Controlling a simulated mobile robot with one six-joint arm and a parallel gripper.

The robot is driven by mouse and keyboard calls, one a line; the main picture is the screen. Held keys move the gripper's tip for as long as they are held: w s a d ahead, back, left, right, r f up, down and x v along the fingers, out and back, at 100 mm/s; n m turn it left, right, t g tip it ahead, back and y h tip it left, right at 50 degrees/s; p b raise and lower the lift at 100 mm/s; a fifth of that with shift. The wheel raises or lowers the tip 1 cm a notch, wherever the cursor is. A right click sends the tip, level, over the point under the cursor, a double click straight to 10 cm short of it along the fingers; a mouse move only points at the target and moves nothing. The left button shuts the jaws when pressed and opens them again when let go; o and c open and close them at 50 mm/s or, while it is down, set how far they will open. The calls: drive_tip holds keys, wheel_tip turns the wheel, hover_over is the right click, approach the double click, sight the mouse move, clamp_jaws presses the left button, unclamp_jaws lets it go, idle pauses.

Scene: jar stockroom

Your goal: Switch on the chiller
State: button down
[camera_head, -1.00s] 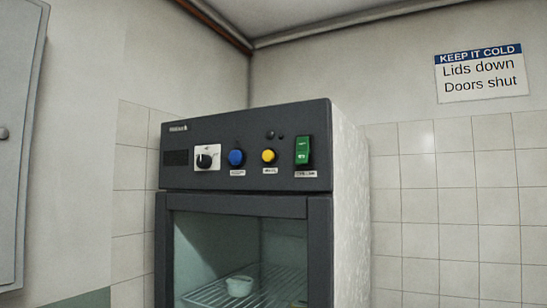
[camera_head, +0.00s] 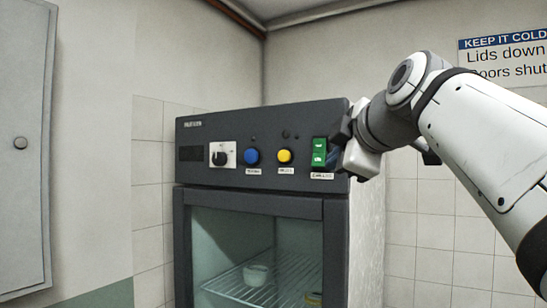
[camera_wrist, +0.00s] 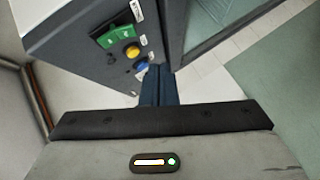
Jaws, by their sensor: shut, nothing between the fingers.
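The chiller (camera_head: 300,114) is a dark-fronted cabinet with a glass door (camera_head: 225,235). Its top panel holds a green rocker switch (camera_head: 320,152) at the right end, a yellow button (camera_head: 285,156), a blue button (camera_head: 252,157) and a black dial (camera_head: 219,158) on a white plate. The small display window (camera_head: 190,154) is dark. My gripper (camera_head: 335,158) is shut and empty, just right of the green switch in the head view; I cannot tell whether it touches. In the wrist view the shut fingers (camera_wrist: 158,84) show below the green switch (camera_wrist: 113,36) and yellow button (camera_wrist: 132,51).
A wall cabinet (camera_head: 25,150) with a round knob is at the left. A "Keep it cold" sign (camera_head: 500,58) hangs on the wall behind my arm. A small white bowl (camera_head: 256,274) sits on a wire shelf inside the chiller. Tiled wall stands right of the chiller.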

drive_tip(key=shift+n+t, duration=0.4)
drive_tip(key=shift+n, duration=0.4)
drive_tip(key=r, duration=0.4)
drive_tip(key=shift+s, duration=0.35)
drive_tip(key=p, duration=0.3)
approach(312, 164)
drive_tip(key=w+a, duration=0.2)
drive_tip(key=a, duration=0.1)
drive_tip(key=shift+w+d+f+p, duration=0.25)
drive_tip(key=shift+w+d, duration=0.1)
drive_tip(key=shift+w, duration=0.25)
drive_tip(key=shift+w+d+f+p, duration=0.15)
drive_tip(key=shift+w+d+f, duration=0.15)
drive_tip(key=shift+w, duration=0.35)
drive_tip(key=shift+w+d+f+p, duration=0.2)
drive_tip(key=shift+w+d, duration=0.15)
drive_tip(key=shift+w, duration=0.25)
